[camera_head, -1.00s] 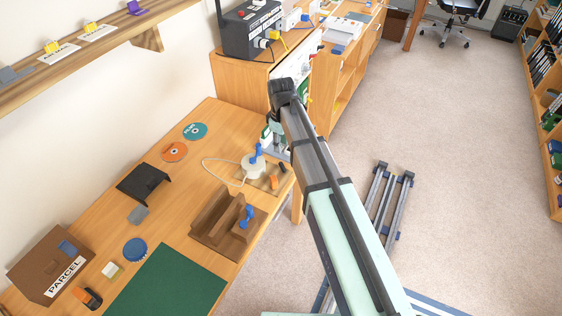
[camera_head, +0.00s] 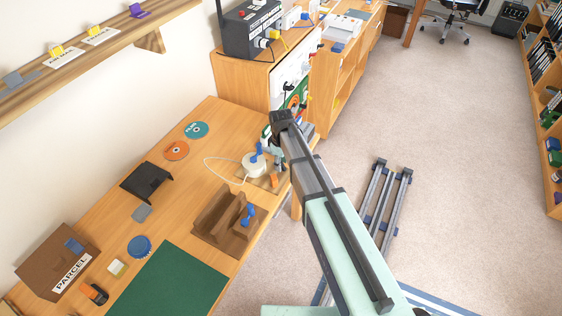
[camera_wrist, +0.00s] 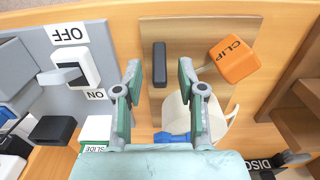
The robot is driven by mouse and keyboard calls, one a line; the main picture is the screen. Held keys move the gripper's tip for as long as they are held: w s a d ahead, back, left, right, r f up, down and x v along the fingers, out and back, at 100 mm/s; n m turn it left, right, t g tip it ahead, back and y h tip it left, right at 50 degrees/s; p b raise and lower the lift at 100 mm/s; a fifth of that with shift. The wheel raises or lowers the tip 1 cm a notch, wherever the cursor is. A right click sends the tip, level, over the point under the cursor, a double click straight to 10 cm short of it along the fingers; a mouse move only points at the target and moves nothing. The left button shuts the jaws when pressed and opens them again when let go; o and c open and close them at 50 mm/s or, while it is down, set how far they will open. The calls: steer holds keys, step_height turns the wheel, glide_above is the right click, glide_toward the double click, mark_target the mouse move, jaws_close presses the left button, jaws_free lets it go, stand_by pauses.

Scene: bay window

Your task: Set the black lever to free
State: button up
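A small upright black bar (camera_wrist: 159,64), which may be the black lever, is on a wooden board (camera_wrist: 197,32) in the wrist view. An orange block (camera_wrist: 233,59) marked CLIP lies to its right, and no label reading "free" is legible. My gripper (camera_wrist: 160,78) is open, its green-padded fingers on either side of the bar in the picture and apart from it. I cannot tell the height between them. In the head view my gripper (camera_head: 277,155) is over the board at the desk's right edge, and the arm hides part of it.
A grey panel (camera_wrist: 22,52) with a white OFF/ON switch (camera_wrist: 76,70) lies left. A brown wooden channel block (camera_head: 222,222) with a blue piece is nearer. The green mat (camera_head: 170,283) is clear.

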steer(key=shift+c, duration=0.3)
jaws_close()
